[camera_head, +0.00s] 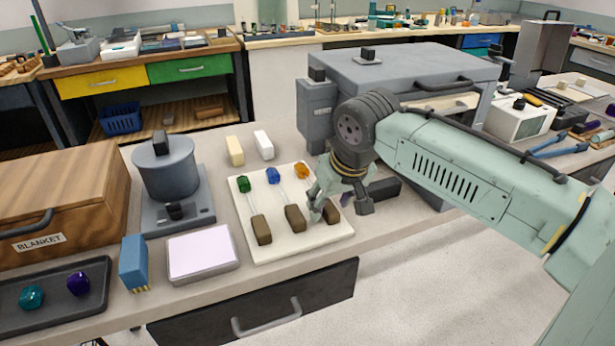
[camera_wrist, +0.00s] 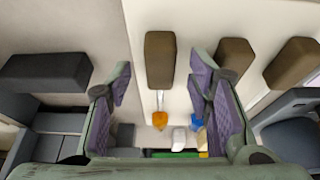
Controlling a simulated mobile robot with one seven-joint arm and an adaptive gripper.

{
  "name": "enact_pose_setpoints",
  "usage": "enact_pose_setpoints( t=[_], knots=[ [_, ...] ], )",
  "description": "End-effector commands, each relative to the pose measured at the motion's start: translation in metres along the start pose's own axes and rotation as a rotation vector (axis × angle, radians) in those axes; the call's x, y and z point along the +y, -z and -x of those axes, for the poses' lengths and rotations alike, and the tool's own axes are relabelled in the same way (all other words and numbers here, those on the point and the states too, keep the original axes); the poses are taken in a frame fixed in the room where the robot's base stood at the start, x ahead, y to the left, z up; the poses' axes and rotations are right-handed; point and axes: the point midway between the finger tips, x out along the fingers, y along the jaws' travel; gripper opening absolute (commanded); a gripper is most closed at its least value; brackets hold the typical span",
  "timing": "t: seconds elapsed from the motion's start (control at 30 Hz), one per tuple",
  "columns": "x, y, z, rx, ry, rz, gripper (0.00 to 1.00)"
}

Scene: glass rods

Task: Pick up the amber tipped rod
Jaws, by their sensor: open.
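The amber tipped rod lies on a white tray (camera_head: 241,218) at the right end of a row of rods. Its amber tip (camera_head: 302,171) and part of its brown block-like grip (camera_head: 332,213) show in the head view, with my gripper (camera_head: 321,208) in front of the rest. In the wrist view its brown grip (camera_wrist: 160,60) and orange tip (camera_wrist: 160,116) lie in the gap between the fingers of my gripper (camera_wrist: 161,76). The fingers are apart, one on each side of the rod. Nothing is held.
A blue tipped rod (camera_head: 273,175) and a green tipped rod (camera_head: 244,184) lie to the left on the tray. A dark block (camera_head: 384,191) sits right of the tray, beside a large grey cabinet (camera_head: 400,70). Two small blocks stand behind the tray.

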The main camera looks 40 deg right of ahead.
Motion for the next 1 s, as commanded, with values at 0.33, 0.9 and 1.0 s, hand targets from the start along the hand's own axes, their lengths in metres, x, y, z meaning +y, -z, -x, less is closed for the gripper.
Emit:
enact_pose_setpoints(
  t=[0.33, 0.9, 1.0],
  knots=[
    [-0.0001, 0.0001, -0.004, 0.001, -0.001, 0.001, 0.42],
    [-0.0001, 0.0001, -0.0038, 0.001, -0.001, 0.001, 0.04],
    [-0.0001, 0.0001, -0.0038, 0.001, -0.001, 0.001, 0.0]
  ],
)
